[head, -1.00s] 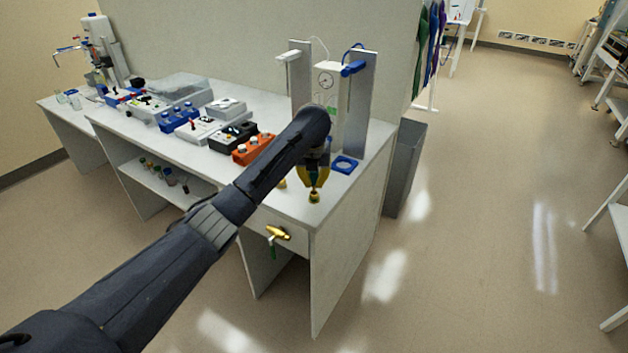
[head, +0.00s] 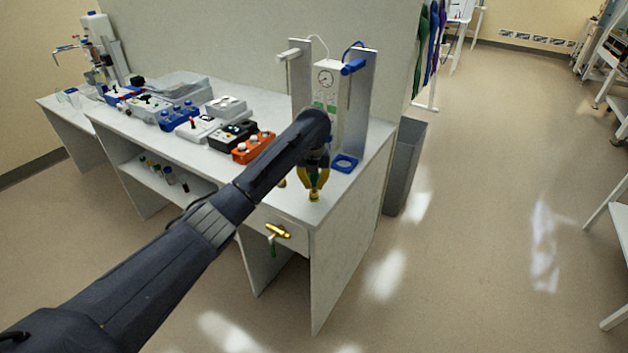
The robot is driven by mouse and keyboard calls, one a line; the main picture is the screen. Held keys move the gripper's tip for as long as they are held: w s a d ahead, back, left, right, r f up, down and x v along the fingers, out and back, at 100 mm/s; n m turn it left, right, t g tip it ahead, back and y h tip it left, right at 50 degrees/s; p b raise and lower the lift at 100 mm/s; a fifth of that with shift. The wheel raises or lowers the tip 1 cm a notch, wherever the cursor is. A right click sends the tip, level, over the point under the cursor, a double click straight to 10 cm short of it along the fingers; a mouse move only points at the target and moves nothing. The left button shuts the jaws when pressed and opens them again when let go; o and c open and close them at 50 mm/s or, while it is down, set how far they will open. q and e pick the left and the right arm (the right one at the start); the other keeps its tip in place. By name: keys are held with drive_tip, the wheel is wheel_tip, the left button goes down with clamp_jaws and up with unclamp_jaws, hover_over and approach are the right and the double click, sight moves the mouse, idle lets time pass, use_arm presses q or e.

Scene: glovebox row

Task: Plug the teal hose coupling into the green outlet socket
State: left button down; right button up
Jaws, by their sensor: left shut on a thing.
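My left gripper (head: 313,184) is over the front right end of the bench, pointing down. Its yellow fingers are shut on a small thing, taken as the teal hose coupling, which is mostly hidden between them. A brass fitting (head: 314,197) shows right at the fingertips, above or on the bench top; I cannot tell if it is touching. A brass tap with a green part (head: 278,232) sticks out of the bench front, below and left of the gripper. I cannot make out a green outlet socket for certain. My right gripper is not in view.
The white bench (head: 352,205) carries an orange box with knobs (head: 253,149), a black box (head: 233,136) and several other control boxes to the left. A gauge panel (head: 326,90) between grey uprights and a blue ring (head: 344,163) stand behind the gripper. A grey bin (head: 405,165) is at right.

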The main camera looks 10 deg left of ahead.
use_arm(q)
drive_tip(key=shift+s+x, duration=0.25)
drive_tip(key=shift+x, duration=0.8)
drive_tip(key=c, duration=1.4)
unclamp_jaws()
drive_tip(key=shift+f, duration=0.1)
drive_tip(key=v, duration=1.2)
